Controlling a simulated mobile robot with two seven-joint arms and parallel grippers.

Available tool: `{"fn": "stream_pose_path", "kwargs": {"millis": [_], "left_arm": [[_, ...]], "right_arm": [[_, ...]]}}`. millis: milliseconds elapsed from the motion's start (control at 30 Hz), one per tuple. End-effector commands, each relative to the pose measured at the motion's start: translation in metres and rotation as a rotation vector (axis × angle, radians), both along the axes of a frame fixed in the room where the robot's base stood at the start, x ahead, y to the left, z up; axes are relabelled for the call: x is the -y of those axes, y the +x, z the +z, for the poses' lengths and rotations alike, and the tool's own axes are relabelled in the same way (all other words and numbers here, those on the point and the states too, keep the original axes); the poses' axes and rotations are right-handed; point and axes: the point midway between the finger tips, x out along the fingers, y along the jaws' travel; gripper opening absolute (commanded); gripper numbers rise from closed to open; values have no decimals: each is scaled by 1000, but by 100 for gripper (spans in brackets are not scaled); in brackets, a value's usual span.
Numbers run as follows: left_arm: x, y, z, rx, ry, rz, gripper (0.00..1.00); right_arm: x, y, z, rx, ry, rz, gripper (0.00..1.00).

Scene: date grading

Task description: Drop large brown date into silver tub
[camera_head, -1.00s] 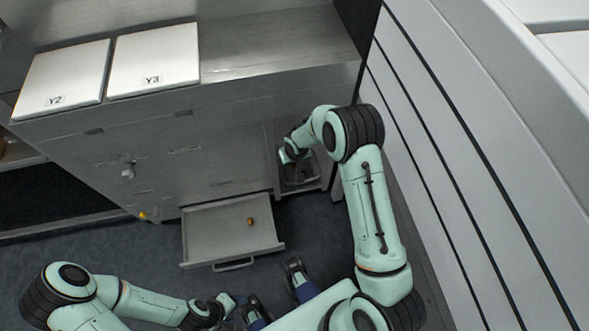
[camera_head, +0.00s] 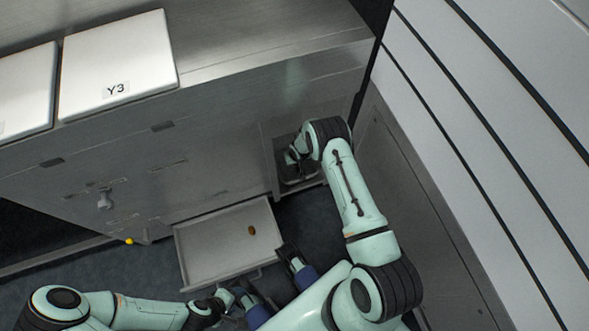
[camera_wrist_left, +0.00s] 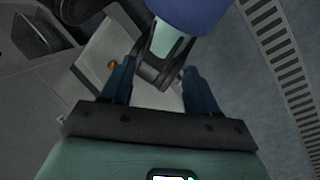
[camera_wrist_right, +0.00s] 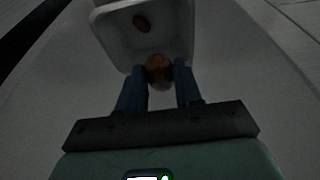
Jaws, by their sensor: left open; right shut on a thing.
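My right gripper (camera_wrist_right: 157,75) is shut on a brown-orange date (camera_wrist_right: 158,67), seen partly between the fingertips. It is at the near rim of a pale grey tub (camera_wrist_right: 118,45), which has one dark brown date (camera_wrist_right: 141,22) inside. I cannot tell whether the held date is above the tub's inside or just short of it. In the head view the right hand (camera_head: 292,157) reaches into an open recess in the cabinet, mostly hidden by its arm. My left gripper (camera_wrist_left: 155,82) is open and empty, low in front of the cabinet.
An open drawer (camera_head: 205,258) holds a small brown piece (camera_head: 251,230). White lids, one marked Y3 (camera_head: 120,65), lie on the cabinet top. A yellow thing (camera_head: 129,241) is low at left. A white slatted wall (camera_head: 480,130) stands close on the right.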

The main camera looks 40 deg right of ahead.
Motion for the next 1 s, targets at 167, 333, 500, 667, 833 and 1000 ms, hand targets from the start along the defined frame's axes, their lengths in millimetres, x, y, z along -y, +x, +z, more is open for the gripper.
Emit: {"fn": "stream_pose_path", "kwargs": {"millis": [167,333,500,667,833,1000], "left_arm": [[-6,16,-18,43,19,17,60],[-14,32,-30,87,39,36,60],[-17,39,-35,108,49,43,60],[-24,54,-48,143,67,58,60],[-29,64,-54,173,81,71,60],[-29,64,-52,173,81,71,60]], "right_arm": [[0,-1,-54,-2,1,-1,20],[0,0,-84,-1,0,0,20],[0,0,-96,0,0,0,20],[0,0,-121,0,0,0,20],[0,0,-135,0,0,-1,20],[0,1,-133,1,0,0,20]]}}
